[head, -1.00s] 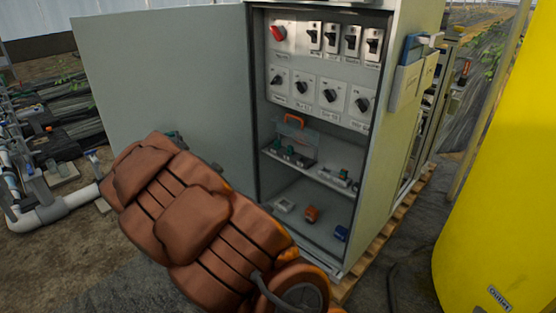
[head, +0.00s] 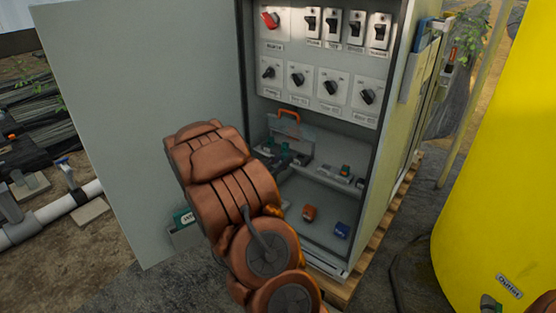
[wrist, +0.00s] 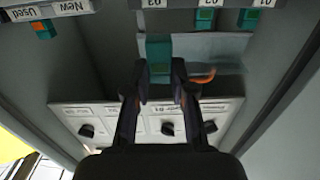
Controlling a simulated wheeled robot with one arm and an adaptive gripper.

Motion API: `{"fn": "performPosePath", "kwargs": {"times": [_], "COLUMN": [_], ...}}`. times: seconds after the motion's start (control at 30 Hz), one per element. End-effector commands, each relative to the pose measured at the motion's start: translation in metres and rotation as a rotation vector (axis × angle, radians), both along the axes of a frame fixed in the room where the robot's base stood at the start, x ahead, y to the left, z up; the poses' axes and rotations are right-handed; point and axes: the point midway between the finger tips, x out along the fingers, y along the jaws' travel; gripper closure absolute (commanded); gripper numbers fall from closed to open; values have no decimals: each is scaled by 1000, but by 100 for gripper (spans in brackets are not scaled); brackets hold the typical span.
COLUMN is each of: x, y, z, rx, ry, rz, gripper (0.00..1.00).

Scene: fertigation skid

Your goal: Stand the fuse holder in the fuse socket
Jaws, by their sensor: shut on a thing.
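My gripper (wrist: 160,72) is shut on a teal fuse holder (wrist: 158,50) in the wrist view. The holder sits between the fingertips, just below the label 03 at the top edge. A grey row (wrist: 190,18) labelled 01, 02 and 03 runs along the top, with teal holders under 02 (wrist: 203,17) and 01 (wrist: 247,18). I cannot tell whether the held holder touches the socket. In the head view my arm hides the gripper and the held holder.
The open cabinet has switches above and a shelf with a grey case with an orange handle (head: 290,114). A New/Used tray (head: 340,175) is right on the shelf. Orange (head: 309,213) and blue (head: 342,230) items lie on its floor. The door (head: 140,130) stands left, a yellow tank (head: 500,160) right.

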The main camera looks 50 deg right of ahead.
Motion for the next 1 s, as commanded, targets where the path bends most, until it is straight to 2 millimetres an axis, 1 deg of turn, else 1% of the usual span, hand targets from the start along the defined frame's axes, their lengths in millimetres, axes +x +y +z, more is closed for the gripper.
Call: {"fn": "performPosePath", "kwargs": {"times": [0.1,0.27,1.0], "x": [-6,-5,-3], "y": [-3,-8,-44], "z": [-2,-1,-2], "rx": [-1,-3,-1], "ry": [-1,-2,-1], "rz": [-17,-16,-15], "gripper": [100,100,100]}}
